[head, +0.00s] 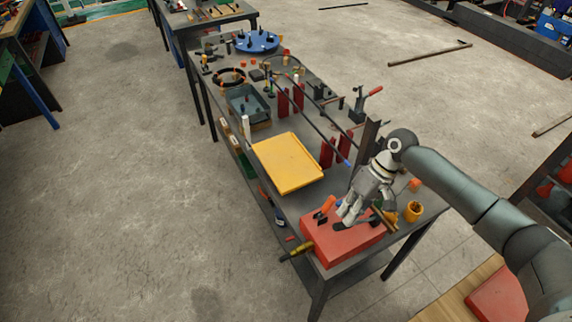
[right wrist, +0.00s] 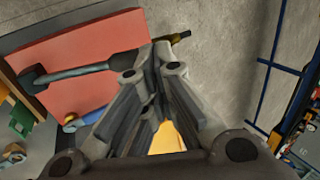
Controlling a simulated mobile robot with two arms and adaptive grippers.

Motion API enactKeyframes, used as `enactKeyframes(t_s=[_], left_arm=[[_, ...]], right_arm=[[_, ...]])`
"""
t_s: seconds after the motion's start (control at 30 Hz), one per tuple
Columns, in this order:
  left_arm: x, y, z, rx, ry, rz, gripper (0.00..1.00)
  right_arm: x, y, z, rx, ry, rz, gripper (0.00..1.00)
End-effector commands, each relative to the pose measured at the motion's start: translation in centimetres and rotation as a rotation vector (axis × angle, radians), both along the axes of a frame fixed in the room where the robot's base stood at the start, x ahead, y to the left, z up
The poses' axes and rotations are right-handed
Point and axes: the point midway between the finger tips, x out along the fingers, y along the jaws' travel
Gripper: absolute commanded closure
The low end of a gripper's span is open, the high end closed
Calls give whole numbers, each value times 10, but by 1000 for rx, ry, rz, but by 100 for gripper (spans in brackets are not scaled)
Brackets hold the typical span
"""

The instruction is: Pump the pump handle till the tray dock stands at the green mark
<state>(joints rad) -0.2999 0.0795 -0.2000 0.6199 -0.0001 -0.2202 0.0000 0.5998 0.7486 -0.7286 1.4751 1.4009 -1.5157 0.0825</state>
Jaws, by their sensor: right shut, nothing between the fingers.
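My right gripper (head: 345,217) is shut and empty, pointing down over the red mat (head: 335,243) at the near end of the long table. It also shows in the right wrist view (right wrist: 160,65), with its fingers together. A black device with a red lever (head: 372,91) stands at the table's right edge, beyond the gripper; I cannot tell whether this is the pump handle. A flat yellow tray (head: 288,163) lies left of and beyond the gripper. I cannot make out the tray dock or a green mark for certain. My left gripper is not in view.
A bar with a yellow end (head: 297,250) sticks out past the red mat's left edge. A yellow cup (head: 413,211) stands right of the gripper. A dark upright post (head: 369,140) is close behind my wrist. A grey bin (head: 247,104) stands farther back. The floor at left is clear.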

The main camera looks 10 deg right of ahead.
Motion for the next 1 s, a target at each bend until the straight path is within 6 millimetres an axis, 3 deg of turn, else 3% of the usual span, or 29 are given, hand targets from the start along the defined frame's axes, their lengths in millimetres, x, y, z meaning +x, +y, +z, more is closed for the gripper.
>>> enactKeyframes(t_s=[0.5,1.0], left_arm=[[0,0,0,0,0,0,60],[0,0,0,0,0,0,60]], right_arm=[[0,0,0,1,0,0,100],[-2,6,-13,0,0,0,100]])
